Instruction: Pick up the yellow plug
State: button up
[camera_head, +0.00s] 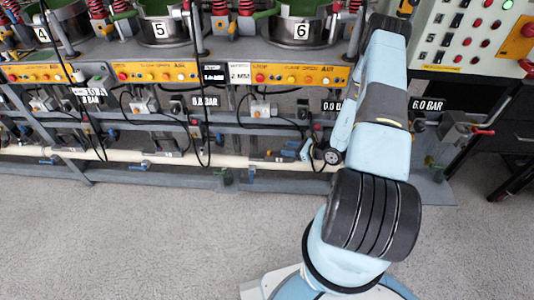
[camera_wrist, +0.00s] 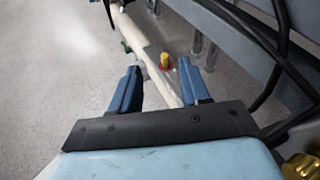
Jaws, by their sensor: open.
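The yellow plug (camera_wrist: 165,59) is small, with a red part around its base. In the wrist view it shows beyond my fingertips, between them and nearer the right finger, beside a whitish pipe. My gripper (camera_wrist: 158,66) is open, with two blue fingers apart and nothing visibly held between them. The plug looks apart from both fingers, though the exact distance is hard to tell. In the head view my gripper (camera_head: 308,151) is small and partly hidden beside the wrist, at the lower pipe of the press frame. I cannot make out the plug there.
A whitish pipe (camera_wrist: 143,50) runs under the fingers. A grey frame beam (camera_wrist: 240,32) and black cables (camera_wrist: 285,62) lie to the right. A brass-coloured knob (camera_wrist: 301,166) is at the lower right. The grey floor (camera_head: 130,240) in front is clear.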

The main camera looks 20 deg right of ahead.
aim_at(276, 157)
jog(key=shift+m+t+h, duration=0.3)
jog(key=shift+m+h, duration=0.1)
jog(key=shift+m, duration=0.3)
jog(key=w+a+f, duration=0.1)
jog(key=f, duration=0.1)
jog(key=w+a+f, duration=0.3)
jog(key=w+f, duration=0.1)
jog(key=shift+w+a+f, duration=0.15)
jog(key=shift+a+f, duration=0.1)
jog(key=shift+f, duration=0.1)
jog(key=shift+a+r+x, duration=0.1)
jog(key=shift+r+x, duration=0.05)
jog(key=shift+x, duration=1.25)
jog(key=shift+a+r+x, duration=0.1)
jog(key=shift+r+x, duration=0.05)
jog(key=shift+x, duration=1.25)
grip_shut()
